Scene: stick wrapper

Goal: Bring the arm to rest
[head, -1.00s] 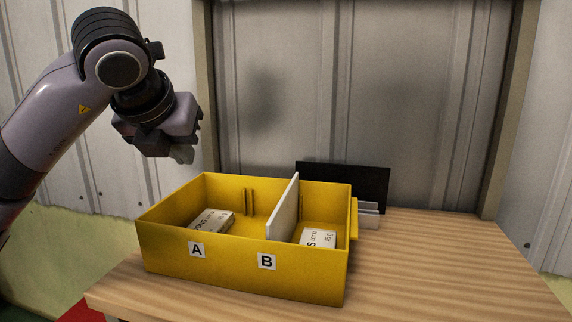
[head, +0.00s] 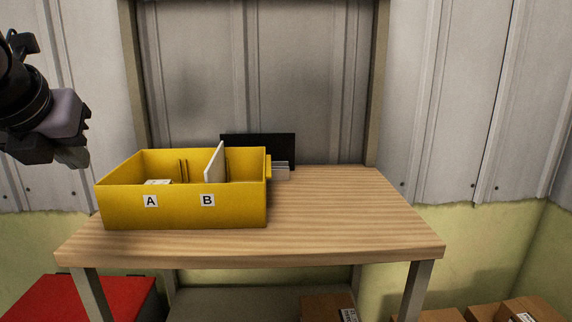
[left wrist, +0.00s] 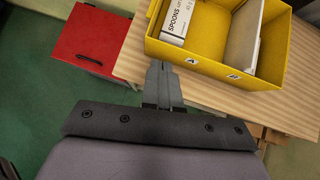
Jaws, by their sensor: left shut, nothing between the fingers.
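My left gripper (head: 72,156) is at the left edge of the head view, in the air to the left of the yellow bin. In the left wrist view its fingers (left wrist: 163,85) are together with nothing between them. The yellow bin (head: 180,212) stands on the left part of the wooden table. A white divider (head: 215,163) splits it into compartments labelled A and B. A white box (head: 158,182) lies in compartment A; in the left wrist view this box (left wrist: 176,22) reads "SPOONS". The floor of compartment B is hidden in the head view. My right gripper is out of view.
A black panel (head: 270,148) stands behind the bin. A red box (head: 100,300) is on the floor at left. Cardboard boxes (head: 480,312) are on the floor at right.

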